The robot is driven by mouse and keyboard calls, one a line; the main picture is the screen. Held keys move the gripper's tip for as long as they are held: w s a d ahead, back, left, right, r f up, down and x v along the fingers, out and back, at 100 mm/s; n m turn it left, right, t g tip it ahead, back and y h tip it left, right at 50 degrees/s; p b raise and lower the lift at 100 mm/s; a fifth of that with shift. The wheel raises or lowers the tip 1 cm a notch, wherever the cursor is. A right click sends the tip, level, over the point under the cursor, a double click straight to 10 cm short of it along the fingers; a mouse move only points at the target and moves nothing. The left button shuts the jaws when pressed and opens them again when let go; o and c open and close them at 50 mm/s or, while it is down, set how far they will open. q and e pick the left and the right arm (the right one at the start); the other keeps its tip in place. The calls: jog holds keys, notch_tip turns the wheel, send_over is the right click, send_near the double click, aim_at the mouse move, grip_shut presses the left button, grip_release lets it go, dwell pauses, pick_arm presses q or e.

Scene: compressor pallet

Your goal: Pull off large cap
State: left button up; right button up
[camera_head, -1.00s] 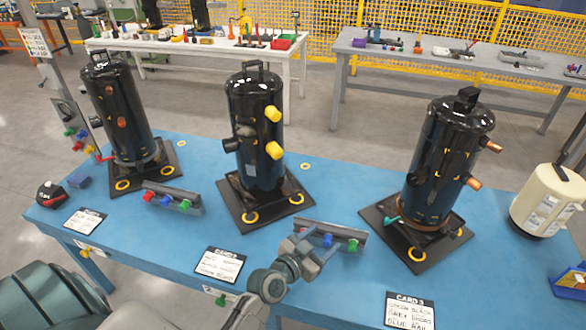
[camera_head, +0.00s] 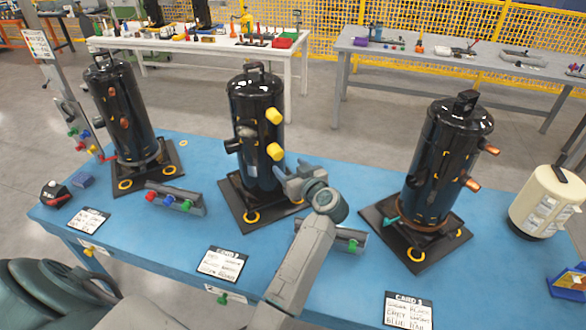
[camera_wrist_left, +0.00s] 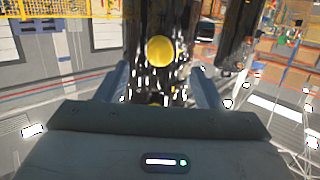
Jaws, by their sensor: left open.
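The middle black compressor (camera_head: 258,97) stands upright on its dark base plate. Two yellow caps stick out of its right side: an upper cap (camera_head: 274,116) and a lower cap (camera_head: 275,151); they look close in size. My left gripper (camera_head: 284,176) is open and empty, just below and in front of the lower cap, apart from it. In the left wrist view, one round yellow cap (camera_wrist_left: 161,50) shows face-on, beyond and above the gap between the two open fingers (camera_wrist_left: 162,85). I cannot tell which cap this is. My right gripper is not in view.
Black compressors stand on the left (camera_head: 122,110) and right (camera_head: 446,150) of the blue table (camera_head: 150,235). A rail with coloured caps (camera_head: 176,199) lies at left; another (camera_head: 345,237) lies beside my left arm. Cards line the front edge. A cream canister (camera_head: 548,200) stands at far right.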

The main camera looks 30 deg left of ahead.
aim_at(279, 156)
pick_arm(q)
jog(key=p+x, duration=0.1)
jog(key=x, duration=0.7)
jog(key=shift+w+a+r+p, duration=0.1)
jog(key=shift+w+a+p, duration=0.1)
jog(key=shift+a+p, duration=0.2)
jog(key=shift+w+a, duration=0.3)
jog(key=shift+a, duration=0.15)
jog(key=c, duration=0.5)
grip_shut()
